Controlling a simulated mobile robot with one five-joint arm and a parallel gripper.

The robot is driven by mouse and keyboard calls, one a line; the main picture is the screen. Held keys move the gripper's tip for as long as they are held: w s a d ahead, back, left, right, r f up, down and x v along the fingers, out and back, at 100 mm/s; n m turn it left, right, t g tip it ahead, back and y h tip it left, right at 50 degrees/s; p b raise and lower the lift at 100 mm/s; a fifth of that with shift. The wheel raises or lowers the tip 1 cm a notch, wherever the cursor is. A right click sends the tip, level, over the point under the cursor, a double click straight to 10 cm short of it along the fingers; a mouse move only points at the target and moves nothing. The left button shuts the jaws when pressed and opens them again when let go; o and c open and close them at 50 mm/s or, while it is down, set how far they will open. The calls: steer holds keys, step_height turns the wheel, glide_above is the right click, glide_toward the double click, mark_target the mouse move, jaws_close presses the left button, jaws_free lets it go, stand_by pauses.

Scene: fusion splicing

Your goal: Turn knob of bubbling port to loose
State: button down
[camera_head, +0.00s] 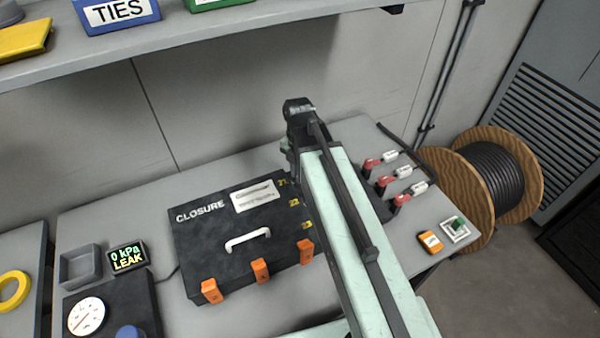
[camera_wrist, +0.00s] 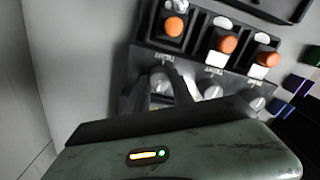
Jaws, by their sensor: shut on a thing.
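In the wrist view, a dark block holds a row of ports with orange round caps (camera_wrist: 173,26) and pale knobs below them. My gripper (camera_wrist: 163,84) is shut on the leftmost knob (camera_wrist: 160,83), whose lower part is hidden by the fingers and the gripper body. The other knobs, a middle one (camera_wrist: 213,91) and a right one (camera_wrist: 256,103), stand free. The port labels are too blurred to read. In the head view, my arm hides my gripper. Which port is bubbling cannot be told from these frames.
The black closure case (camera_head: 215,235) with orange latches lies left of my arm. A display (camera_head: 127,257) reads "0 kPa LEAK". A gauge box (camera_head: 143,300) stands at front left. Red-ended fittings (camera_head: 371,164) and a cable reel (camera_head: 470,205) are at right. A shelf (camera_head: 190,42) overhangs the back.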

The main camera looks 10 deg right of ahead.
steer(key=c, duration=1.1)
jaws_free()
step_height(320, 180, up, 8)
steer(key=p, duration=0.8)
steer(key=shift+w+a, duration=0.1)
steer(key=shift+f, duration=0.1)
